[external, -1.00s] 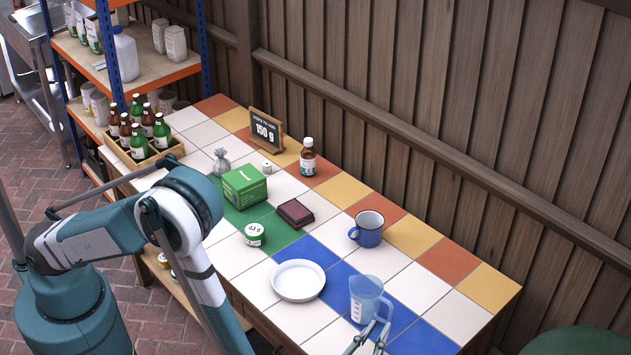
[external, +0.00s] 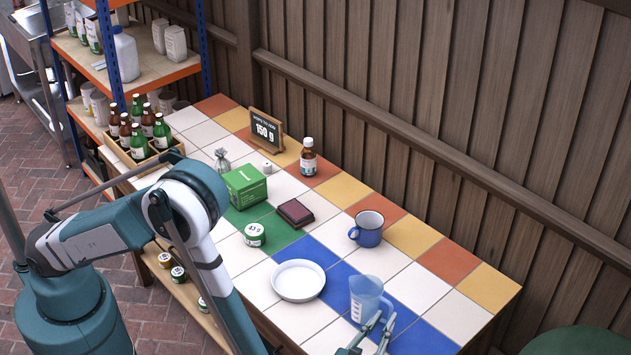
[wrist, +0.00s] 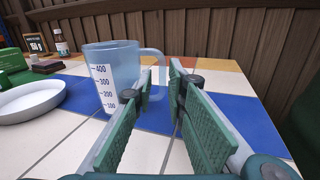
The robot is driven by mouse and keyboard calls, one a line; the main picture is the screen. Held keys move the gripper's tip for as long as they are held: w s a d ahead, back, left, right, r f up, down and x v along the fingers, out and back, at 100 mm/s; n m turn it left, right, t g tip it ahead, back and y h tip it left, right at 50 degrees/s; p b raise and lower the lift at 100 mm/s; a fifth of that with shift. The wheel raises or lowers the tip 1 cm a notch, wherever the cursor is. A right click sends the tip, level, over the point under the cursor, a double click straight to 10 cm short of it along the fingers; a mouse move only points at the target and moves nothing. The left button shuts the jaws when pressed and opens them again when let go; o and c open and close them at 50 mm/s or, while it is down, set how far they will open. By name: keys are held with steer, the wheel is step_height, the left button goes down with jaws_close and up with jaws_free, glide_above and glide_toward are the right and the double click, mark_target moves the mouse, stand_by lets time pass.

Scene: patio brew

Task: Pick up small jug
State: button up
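The small jug (external: 367,299) is a translucent blue measuring jug standing upright at the near right part of the tiled table. In the wrist view the jug (wrist: 113,72) shows a printed scale, with its handle (wrist: 160,62) pointing right. My gripper (external: 379,324) is at the jug's handle side, low near the tabletop. In the wrist view my gripper (wrist: 161,84) is open, and its green-padded fingers are spread. The handle appears ahead of and between the fingertips; the left fingertip overlaps part of it. I cannot tell whether they touch.
A white dish (external: 298,281) is left of the jug, and a dark blue mug (external: 368,229) stands behind it. A green box (external: 244,187), a dark red pad (external: 295,212) and a small labelled tin (external: 255,235) are farther left. Tiles to the jug's right are clear.

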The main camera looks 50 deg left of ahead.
mark_target(389, 313)
steer(key=shift+b+x, duration=0.4)
steer(key=shift+x, duration=1.7)
jaws_close()
